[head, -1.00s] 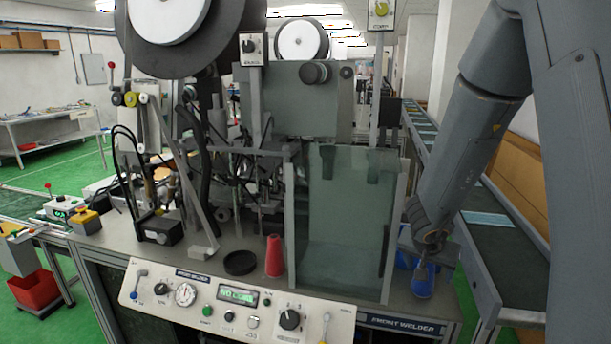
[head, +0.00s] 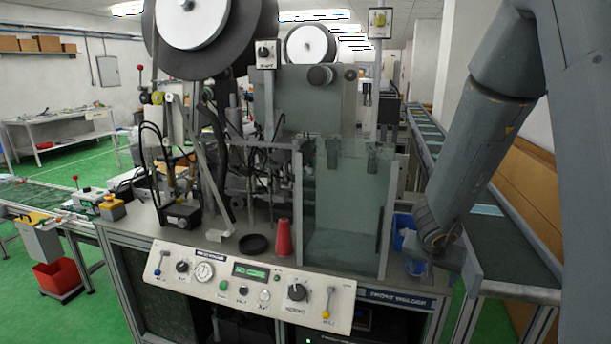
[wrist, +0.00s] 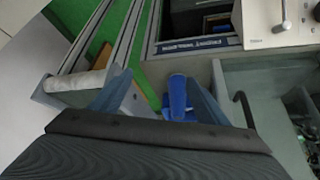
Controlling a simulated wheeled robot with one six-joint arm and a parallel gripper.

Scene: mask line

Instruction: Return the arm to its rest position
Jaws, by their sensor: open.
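My arm comes down the right side of the head view, and my gripper (head: 418,264) is at its lower end, beside the right edge of the welder's table. In the wrist view my gripper (wrist: 157,95) has its two grey fingers spread wide apart. A blue object (wrist: 178,95) shows between them, nearer the right finger. I cannot tell whether it touches that finger. In the head view a blue container (head: 403,222) is partly hidden behind my gripper.
The front welder (head: 250,285) with its control panel fills the middle. A red cone (head: 283,240) and a black dish (head: 254,244) stand on its table, left of a glass guard (head: 345,210). A conveyor (head: 510,250) runs along the right. Green floor is open at left.

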